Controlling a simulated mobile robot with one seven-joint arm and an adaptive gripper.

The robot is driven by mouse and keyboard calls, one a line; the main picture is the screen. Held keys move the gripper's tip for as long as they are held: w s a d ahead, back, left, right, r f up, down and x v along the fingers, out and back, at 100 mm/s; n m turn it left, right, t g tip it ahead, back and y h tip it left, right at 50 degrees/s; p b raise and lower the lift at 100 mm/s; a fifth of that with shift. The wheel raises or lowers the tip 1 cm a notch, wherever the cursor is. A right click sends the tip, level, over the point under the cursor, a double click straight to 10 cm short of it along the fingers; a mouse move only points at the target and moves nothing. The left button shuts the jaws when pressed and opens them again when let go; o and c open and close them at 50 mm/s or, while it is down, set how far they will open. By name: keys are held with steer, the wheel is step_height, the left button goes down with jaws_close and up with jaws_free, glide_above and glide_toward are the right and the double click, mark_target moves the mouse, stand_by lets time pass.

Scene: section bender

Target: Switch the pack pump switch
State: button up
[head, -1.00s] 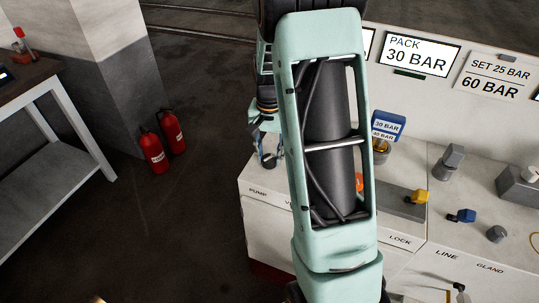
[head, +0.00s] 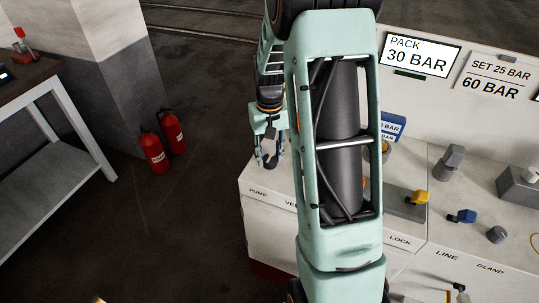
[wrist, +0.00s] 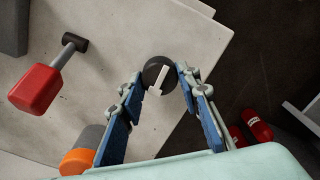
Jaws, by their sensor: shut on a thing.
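The pump switch is a round black knob (wrist: 151,70) with a white pointer bar, near the edge of the pale bench top in the wrist view. My gripper (wrist: 160,82) has its two blue-padded fingers on either side of the knob and is shut on it. In the head view my gripper (head: 269,162) points down at the bench corner above the PUMP label (head: 258,191). A sign behind the bench reads PACK 30 BAR (head: 419,54).
In the wrist view a red-handled lever (wrist: 36,88) and an orange-and-grey knob (wrist: 78,160) stand left of my fingers. Yellow (head: 417,197) and blue (head: 462,216) handles sit farther right on the bench. Red extinguishers (head: 154,152) stand on the floor.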

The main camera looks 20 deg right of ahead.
mark_target(269, 158)
steer(key=o, duration=1.2)
steer(key=shift+c, duration=0.2)
step_height(269, 158, up, 12)
steer(key=shift+w, duration=0.1)
